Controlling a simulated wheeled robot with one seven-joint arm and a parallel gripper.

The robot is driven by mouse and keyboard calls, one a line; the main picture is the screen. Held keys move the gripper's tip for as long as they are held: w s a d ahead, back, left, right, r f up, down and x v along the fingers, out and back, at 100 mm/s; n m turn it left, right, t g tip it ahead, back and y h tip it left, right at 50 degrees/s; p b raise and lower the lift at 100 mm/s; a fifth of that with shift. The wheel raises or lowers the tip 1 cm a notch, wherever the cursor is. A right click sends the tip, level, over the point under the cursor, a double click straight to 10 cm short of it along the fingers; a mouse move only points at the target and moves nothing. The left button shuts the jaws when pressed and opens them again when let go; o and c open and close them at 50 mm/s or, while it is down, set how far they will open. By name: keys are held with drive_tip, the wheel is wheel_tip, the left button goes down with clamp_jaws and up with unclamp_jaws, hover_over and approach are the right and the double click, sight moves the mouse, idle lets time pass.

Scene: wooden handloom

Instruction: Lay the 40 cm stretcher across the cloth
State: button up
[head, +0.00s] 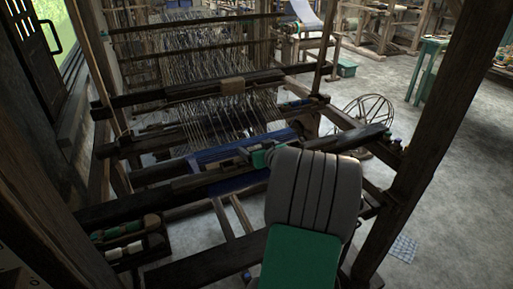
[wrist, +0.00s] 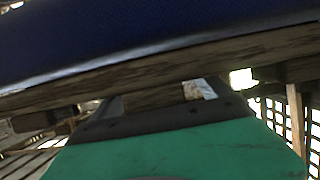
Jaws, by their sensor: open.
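The blue cloth (head: 240,160) is on the loom behind the dark front beam, partly hidden by that beam and my arm. In the wrist view the cloth (wrist: 150,35) fills the top, above a long wooden bar (wrist: 130,73). My gripper (head: 243,154) is low over the front beam at the cloth's near edge, largely hidden by my own arm. In the wrist view its green body is at the bottom, with the open jaws pointing toward the bar. A short brown wooden piece shows between them; I cannot tell whether it is the stretcher. I cannot pick out the stretcher elsewhere.
The loom's front beam (head: 150,205) crosses below the cloth, and thick posts stand left and right. Warp threads (head: 215,105) stretch behind. A box of thread spools (head: 130,240) hangs at the lower left. A wheel (head: 368,115) stands right, with open floor beyond.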

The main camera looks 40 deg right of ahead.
drive_tip(key=b+v, duration=0.1)
drive_tip(key=v, duration=0.6)
drive_tip(key=shift+d, duration=0.1)
drive_tip(key=shift+s+a+r, duration=0.15)
drive_tip(key=shift+s+a, duration=0.05)
drive_tip(key=shift+s, duration=0.2)
